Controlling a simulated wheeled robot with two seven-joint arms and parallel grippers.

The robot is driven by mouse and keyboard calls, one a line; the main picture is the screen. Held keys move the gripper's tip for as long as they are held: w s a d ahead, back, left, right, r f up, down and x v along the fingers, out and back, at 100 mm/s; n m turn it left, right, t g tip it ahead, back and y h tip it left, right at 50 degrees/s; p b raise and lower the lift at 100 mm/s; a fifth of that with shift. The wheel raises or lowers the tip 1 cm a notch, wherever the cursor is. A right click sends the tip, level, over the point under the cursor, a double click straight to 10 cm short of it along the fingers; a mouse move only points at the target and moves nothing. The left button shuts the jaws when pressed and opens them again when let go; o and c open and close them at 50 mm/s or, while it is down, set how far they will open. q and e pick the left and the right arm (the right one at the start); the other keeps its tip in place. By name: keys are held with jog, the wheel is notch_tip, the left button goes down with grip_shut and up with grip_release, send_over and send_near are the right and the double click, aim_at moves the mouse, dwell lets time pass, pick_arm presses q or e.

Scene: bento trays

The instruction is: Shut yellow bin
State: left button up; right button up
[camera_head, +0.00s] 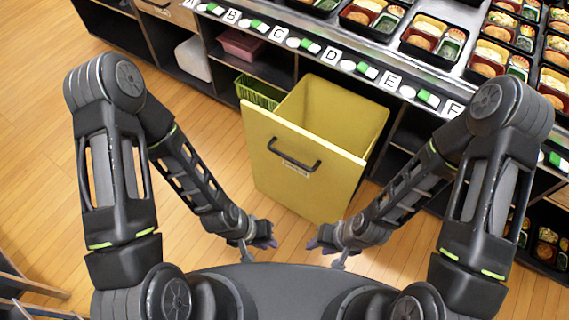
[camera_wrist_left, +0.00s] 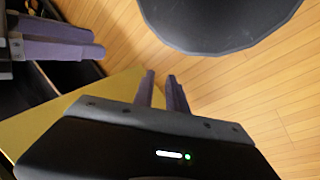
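The yellow bin (camera_head: 318,182) is a tall, open-topped pull-out bin with a black handle (camera_head: 293,153) on its front panel. In the head view it stands pulled out from the counter, and its inside looks empty. My left gripper (camera_head: 262,243) is in front of the bin's lower front, apart from the handle; its two fingers show with a gap between them in the left wrist view (camera_wrist_left: 162,90). My right gripper (camera_head: 322,243) faces it from the right, also below the handle. A yellow panel edge (camera_wrist_left: 60,115) shows in the left wrist view.
The counter (camera_head: 415,75) behind the bin carries bento trays (camera_head: 430,38) and a row of lettered cards. A green basket (camera_head: 258,92) sits on the shelf left of the bin, with a pink container (camera_head: 241,44) above. Wooden floor (camera_head: 200,190) is clear around the bin's left side.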

pick_arm(q)
jog(key=shift+t, duration=0.4)
jog(key=w+f+b, duration=0.1)
jog(key=w+a+f+b, duration=0.1)
jog(key=w+f+b, duration=0.1)
jog(key=shift+a+b, duration=0.35)
jog(key=shift+c, duration=1.4)
jog(key=w+a+t+b, duration=0.1)
jog(key=w+a+b, duration=0.1)
jog(key=w+a+f+b, duration=0.1)
jog(key=w+b, duration=0.1)
jog(key=w, duration=0.1)
jog(key=w+a+f+t+y+b, duration=0.1)
jog(key=w+a+b, duration=0.1)
jog(key=w, duration=0.1)
jog(key=shift+a+f+t+b, duration=0.1)
jog(key=shift+a+t+b, duration=0.2)
jog(key=shift+a+b, duration=0.05)
grip_shut()
jog(key=w+a+r+m+t+b, duration=0.8)
jog(key=w+a+r+m+b, duration=0.2)
jog(key=w+a+m+b, duration=0.3)
notch_tip(320, 180, up, 7)
jog(key=s+d+m+h, duration=0.1)
jog(key=d+m+h, duration=0.1)
jog(key=m, duration=1)
jog(key=shift+d+f+m+t+h+p, duration=0.2)
jog(key=shift+d+m+t+h+p, duration=0.15)
jog(key=shift+h, duration=0.45)
jog(key=shift+w+f, duration=0.1)
